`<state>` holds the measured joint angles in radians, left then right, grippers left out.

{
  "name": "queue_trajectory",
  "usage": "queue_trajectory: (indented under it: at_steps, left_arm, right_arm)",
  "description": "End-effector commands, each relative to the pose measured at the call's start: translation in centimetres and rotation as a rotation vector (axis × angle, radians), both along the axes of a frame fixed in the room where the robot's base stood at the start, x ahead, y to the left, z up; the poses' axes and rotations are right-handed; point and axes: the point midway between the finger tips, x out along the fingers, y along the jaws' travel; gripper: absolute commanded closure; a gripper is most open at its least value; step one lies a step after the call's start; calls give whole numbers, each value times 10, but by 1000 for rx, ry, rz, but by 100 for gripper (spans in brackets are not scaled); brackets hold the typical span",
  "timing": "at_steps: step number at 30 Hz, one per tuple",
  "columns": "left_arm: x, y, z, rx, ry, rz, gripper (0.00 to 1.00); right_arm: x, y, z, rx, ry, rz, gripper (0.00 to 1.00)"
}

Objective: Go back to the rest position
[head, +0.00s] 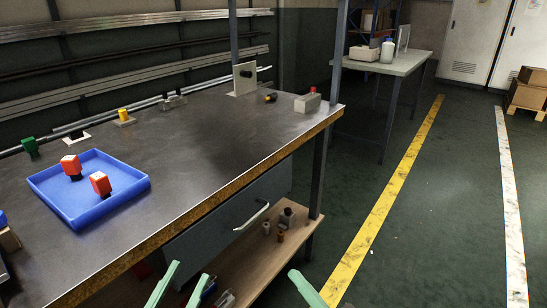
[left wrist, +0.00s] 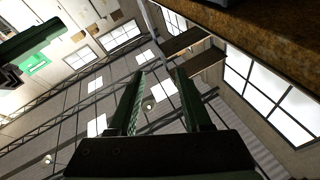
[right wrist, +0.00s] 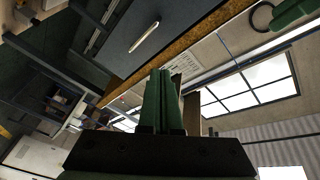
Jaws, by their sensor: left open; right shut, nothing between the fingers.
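My left gripper (head: 189,272) shows its two green fingers at the bottom of the head view, in front of the workbench's front edge. The fingers are apart and empty, as the left wrist view (left wrist: 161,74) also shows. My right gripper (head: 297,274) shows at the bottom of the head view, to the right of the left one, over the floor. Its fingers are together with nothing between them in the right wrist view (right wrist: 162,74). Neither gripper touches anything that I can see.
The workbench (head: 190,130) carries a blue tray (head: 118,203) with two red-and-black parts. Its drawer (head: 222,222) and lower wooden shelf (head: 250,262) face my grippers. A yellow floor line (head: 385,205) crosses open floor at right. A second table (head: 400,65) stands behind.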

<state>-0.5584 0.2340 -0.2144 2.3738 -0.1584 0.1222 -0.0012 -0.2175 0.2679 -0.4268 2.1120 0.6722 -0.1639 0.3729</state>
Motion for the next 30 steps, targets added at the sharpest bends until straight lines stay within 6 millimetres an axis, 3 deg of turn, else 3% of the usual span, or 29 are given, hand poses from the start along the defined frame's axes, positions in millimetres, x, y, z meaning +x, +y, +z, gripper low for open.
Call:
queue_trajectory:
  at_steps: [6, 14, 16, 23, 30]
  left_arm:
    - [0, 0, 0, 0, 0, 0, 51]
    - [0, 0, 0, 0, 1, 0, 51]
    - [5, 3, 3, 1, 89, 16, 51]
    - [10, 11, -24, 2, 355, 60, 51]
    - [-13, 21, -59, 3, 686, 109, 51]
  right_arm:
    - [-24, -58, 35, -435, -375, -264, 100]
    - [-61, -93, 75, -925, -718, -457, 100]
    - [-52, -94, 77, -924, -622, -420, 100]
    - [-47, -102, 49, -972, -356, -328, 100]
    - [-70, -112, 14, -1014, -27, -206, 100]
